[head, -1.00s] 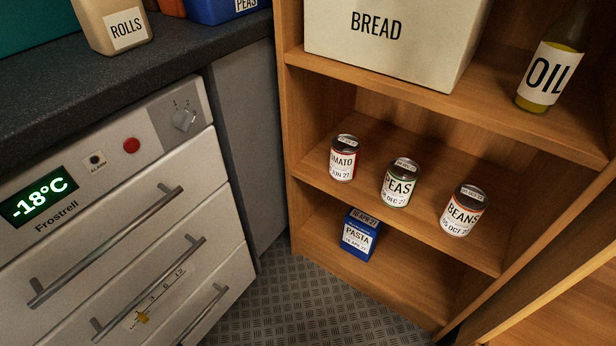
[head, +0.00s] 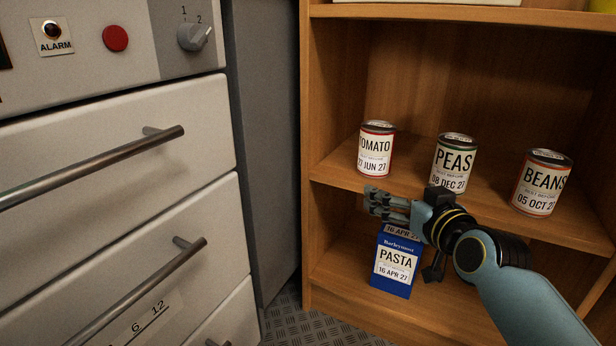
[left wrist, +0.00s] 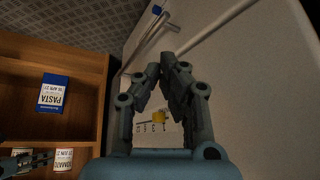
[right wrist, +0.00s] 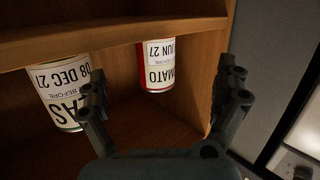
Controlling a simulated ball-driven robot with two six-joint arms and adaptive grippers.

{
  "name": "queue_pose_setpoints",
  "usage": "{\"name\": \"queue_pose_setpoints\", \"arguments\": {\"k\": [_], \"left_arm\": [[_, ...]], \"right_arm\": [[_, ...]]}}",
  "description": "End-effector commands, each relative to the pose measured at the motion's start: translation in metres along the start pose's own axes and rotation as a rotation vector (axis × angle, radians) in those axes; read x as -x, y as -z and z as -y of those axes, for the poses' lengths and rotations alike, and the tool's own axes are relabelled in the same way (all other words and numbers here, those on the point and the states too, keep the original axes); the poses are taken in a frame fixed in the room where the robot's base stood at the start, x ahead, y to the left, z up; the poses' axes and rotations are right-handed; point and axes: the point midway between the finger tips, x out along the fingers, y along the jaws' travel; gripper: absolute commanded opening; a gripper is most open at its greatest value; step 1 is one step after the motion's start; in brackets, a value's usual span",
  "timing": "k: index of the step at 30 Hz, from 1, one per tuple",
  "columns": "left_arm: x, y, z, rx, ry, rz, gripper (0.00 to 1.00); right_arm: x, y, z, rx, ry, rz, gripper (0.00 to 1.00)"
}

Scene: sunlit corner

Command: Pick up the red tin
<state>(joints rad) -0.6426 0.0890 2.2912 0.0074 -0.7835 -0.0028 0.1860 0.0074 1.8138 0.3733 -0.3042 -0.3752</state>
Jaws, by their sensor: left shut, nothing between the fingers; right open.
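The red tin, labelled TOMATO (head: 376,152), stands upright on the middle shelf, leftmost of three tins. In the right wrist view the tin (right wrist: 156,66) appears upside down, between the fingers and beyond them, with a red side showing. My right gripper (head: 380,203) is open and empty, in front of the shelf edge and just below the tin in the head view. My left gripper (left wrist: 170,70) is shut and empty beside the white drawer front; it is out of the head view.
The PEAS tin (head: 453,163) stands right of the red tin, with the BEANS tin (head: 540,184) farther right. A blue PASTA box (head: 396,265) stands on the shelf below. The wooden side panel (head: 309,130) is close left of the tin. White drawers with bar handles (head: 130,285) fill the left.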

Motion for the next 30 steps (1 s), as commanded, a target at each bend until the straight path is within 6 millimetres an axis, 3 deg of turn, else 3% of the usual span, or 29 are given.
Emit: {"name": "queue_pose_setpoints", "arguments": {"k": [3,7,15,22,30], "left_arm": [[0.000,0.006,-0.001,0.004,-0.001,-0.046,0.00],[-0.002,0.009,-0.002,0.005,-0.002,-0.082,0.00],[-0.013,0.002,-0.003,0.002,0.003,-0.176,0.00],[-0.018,-0.001,-0.004,0.000,0.004,-0.232,0.00],[-0.023,-0.015,-0.007,-0.009,0.006,-0.381,0.00]], "right_arm": [[-0.020,0.034,-0.006,-0.006,-0.029,-0.116,1.00],[-0.035,0.052,-0.010,-0.009,-0.049,-0.180,1.00],[-0.077,0.059,-0.013,-0.009,-0.051,-0.182,1.00],[-0.093,0.062,-0.013,-0.010,-0.051,-0.182,1.00],[-0.125,0.067,-0.013,-0.010,-0.051,-0.179,1.00]]}}
